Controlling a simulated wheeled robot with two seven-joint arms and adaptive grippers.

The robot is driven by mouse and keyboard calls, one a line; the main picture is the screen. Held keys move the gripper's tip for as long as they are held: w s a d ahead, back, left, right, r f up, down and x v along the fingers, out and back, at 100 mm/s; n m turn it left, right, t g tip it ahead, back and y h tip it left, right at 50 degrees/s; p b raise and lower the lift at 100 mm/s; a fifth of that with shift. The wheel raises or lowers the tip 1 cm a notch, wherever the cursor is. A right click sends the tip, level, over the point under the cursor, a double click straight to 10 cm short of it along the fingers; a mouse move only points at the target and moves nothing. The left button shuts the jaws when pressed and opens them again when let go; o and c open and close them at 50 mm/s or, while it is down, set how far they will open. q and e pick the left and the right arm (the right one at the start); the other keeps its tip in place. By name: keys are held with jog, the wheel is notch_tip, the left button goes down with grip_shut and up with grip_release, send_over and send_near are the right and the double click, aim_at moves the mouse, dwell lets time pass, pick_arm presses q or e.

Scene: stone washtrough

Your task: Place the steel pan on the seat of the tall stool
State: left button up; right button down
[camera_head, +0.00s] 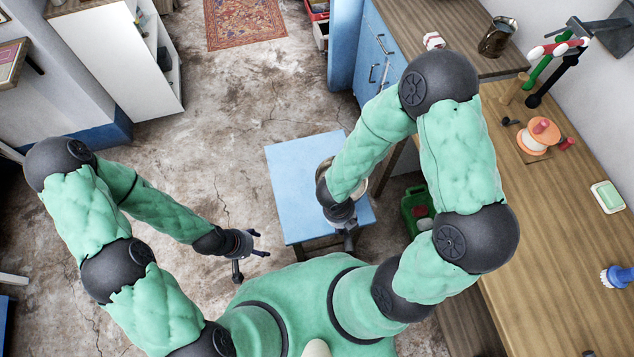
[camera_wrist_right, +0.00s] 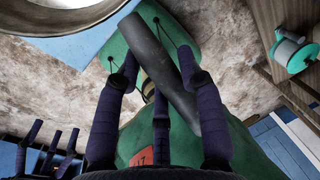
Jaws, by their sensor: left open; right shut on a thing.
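The tall stool's square light-blue seat (camera_head: 296,200) shows in the middle of the head view. The steel pan (camera_head: 325,166) is over the seat, mostly hidden behind my right arm. In the wrist view, the pan's round rim (camera_wrist_right: 42,25) is at the upper left, with blue seat beside it. My right gripper (camera_wrist_right: 160,85) is shut on the pan's dark handle (camera_wrist_right: 165,65). In the head view, my right gripper (camera_head: 350,240) is by the seat's near right edge. I cannot tell if the pan touches the seat. My left gripper (camera_head: 250,257) is open and empty, left of the stool.
A wooden workbench (camera_head: 540,220) runs along the right, with a spool device (camera_head: 537,136), a soap dish (camera_head: 608,196) and a blue brush (camera_head: 617,276). The floor left of the stool is clear.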

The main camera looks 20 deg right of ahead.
jog(key=shift+s+a+f+n, duration=0.15)
jog(key=shift+s+f+n, duration=0.1)
jog(key=shift+s+n, duration=0.5)
jog(key=shift+w+f+n, duration=0.15)
jog(key=shift+w+n, duration=0.15)
jog(key=shift+n, duration=0.05)
jog(key=shift+w+a+f+b, duration=0.25)
jog(key=shift+w+f+b, duration=0.6)
jog(key=shift+w+f, duration=1.35)
jog(key=shift+w+a+f+b, duration=0.3)
jog(key=shift+w+f+b, duration=0.6)
jog(key=shift+w+f, duration=1.3)
jog(key=shift+w+a+f+b, duration=0.25)
jog(key=shift+w+f+b, duration=0.6)
jog(key=shift+w+f, duration=1.3)
jog(key=shift+w, duration=0.2)
jog(key=c, duration=0.8)
grip_release()
jog(key=shift+r, duration=0.15)
